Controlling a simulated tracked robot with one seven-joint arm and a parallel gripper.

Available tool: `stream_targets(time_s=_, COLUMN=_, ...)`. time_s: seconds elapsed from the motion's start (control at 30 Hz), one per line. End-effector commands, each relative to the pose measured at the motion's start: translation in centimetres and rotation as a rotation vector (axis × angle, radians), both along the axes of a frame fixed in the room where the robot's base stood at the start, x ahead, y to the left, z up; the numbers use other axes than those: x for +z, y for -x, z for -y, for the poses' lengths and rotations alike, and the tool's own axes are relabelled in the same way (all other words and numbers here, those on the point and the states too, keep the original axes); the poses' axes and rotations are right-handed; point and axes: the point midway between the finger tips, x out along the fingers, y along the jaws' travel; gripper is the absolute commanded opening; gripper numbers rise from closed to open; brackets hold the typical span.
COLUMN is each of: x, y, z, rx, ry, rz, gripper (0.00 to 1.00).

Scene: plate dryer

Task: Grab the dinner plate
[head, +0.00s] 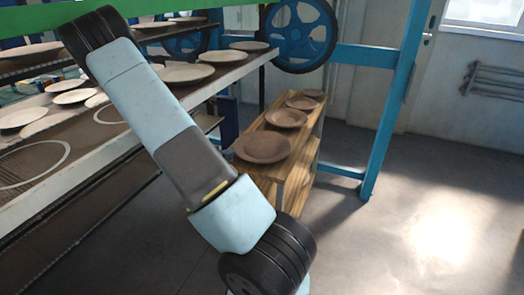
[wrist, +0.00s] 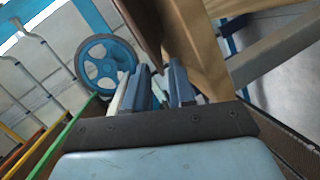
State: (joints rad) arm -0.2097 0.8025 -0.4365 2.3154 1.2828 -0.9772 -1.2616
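The nearest and largest brown plate (head: 263,147) lies on a wooden bench (head: 292,172) in the middle of the head view. Two smaller brown plates, (head: 286,118) and (head: 302,103), lie behind it in a row. In the wrist view, my gripper (wrist: 163,88) has its blue fingers apart, with a gap between them. A dark brown edge (wrist: 143,30), which looks like a plate seen edge-on, comes down to the fingertips. I cannot tell whether it touches them. My gripper is out of sight in the head view, where my arm crosses the front.
A long rack at left carries several pale plates, one being (head: 187,73). A blue wheel (head: 300,35) and a blue post (head: 392,110) stand behind the bench. In the wrist view, pale wood (wrist: 205,45) is close by the fingers. The floor (head: 420,220) at right is clear.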

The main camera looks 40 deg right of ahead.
Motion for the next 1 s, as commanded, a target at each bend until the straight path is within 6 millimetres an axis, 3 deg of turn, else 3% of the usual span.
stream_targets(time_s=0.17, x=-0.2, y=-0.2, z=0.8, rx=-0.001, ry=0.000, rz=0.001, gripper=0.24)
stream_targets(time_s=0.5, x=-0.9, y=-1.4, z=4.6, rx=-0.002, ry=-0.001, rz=0.000, gripper=0.24)
stream_targets(time_s=0.87, x=-1.1, y=-1.6, z=5.3, rx=0.000, ry=-0.001, rz=0.001, gripper=0.24)
stream_targets(time_s=1.0, x=-1.1, y=-1.6, z=5.3, rx=0.000, ry=-0.001, rz=0.001, gripper=0.12)
